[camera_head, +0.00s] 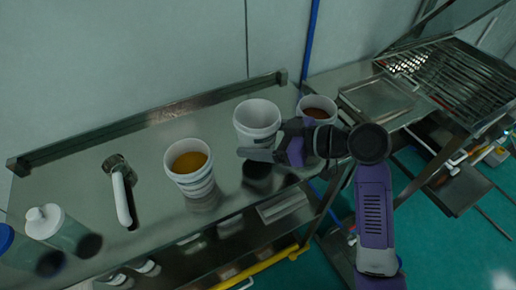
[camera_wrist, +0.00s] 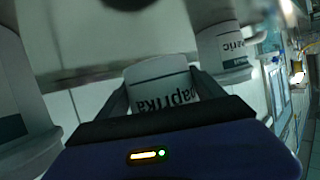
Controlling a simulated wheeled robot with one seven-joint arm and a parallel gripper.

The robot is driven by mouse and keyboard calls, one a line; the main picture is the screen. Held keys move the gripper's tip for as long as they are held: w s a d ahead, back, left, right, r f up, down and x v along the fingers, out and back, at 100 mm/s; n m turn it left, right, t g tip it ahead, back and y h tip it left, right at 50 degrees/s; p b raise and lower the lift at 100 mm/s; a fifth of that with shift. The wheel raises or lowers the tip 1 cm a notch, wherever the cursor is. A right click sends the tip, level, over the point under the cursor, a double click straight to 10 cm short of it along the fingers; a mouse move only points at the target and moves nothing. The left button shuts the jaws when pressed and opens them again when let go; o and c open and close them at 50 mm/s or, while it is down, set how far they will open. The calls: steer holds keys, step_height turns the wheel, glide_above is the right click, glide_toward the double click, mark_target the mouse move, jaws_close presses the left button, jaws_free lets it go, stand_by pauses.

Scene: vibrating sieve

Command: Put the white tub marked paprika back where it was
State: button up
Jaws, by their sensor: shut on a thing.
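The white tub marked paprika (camera_wrist: 160,88) sits between my gripper's fingers in the wrist view, its lettering upside down. In the head view this tub (camera_head: 257,118) is the middle one of three, open-topped, with a pale inside. My gripper (camera_head: 268,146) reaches it from the right and is shut on it. The tub is upright or nearly so and appears to be just above the steel table, over a dark patch; its base is partly hidden by the gripper.
Left of it stands a tub (camera_head: 190,182) with orange-yellow contents; a tub with reddish-brown contents (camera_head: 318,104) stands right. A white-handled tool (camera_head: 121,195) and bottles (camera_head: 55,225) are farther left on the steel table (camera_head: 75,165). A metal rack (camera_head: 460,75) is at the right.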

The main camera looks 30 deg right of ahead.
steer(key=shift+f, duration=2.15)
steer(key=shift+f, duration=0.2)
steer(key=o, duration=1.7)
steer(key=shift+r, duration=0.1)
steer(key=shift+r, duration=0.2)
steer(key=b+v, duration=0.1)
steer(key=v, duration=1.1)
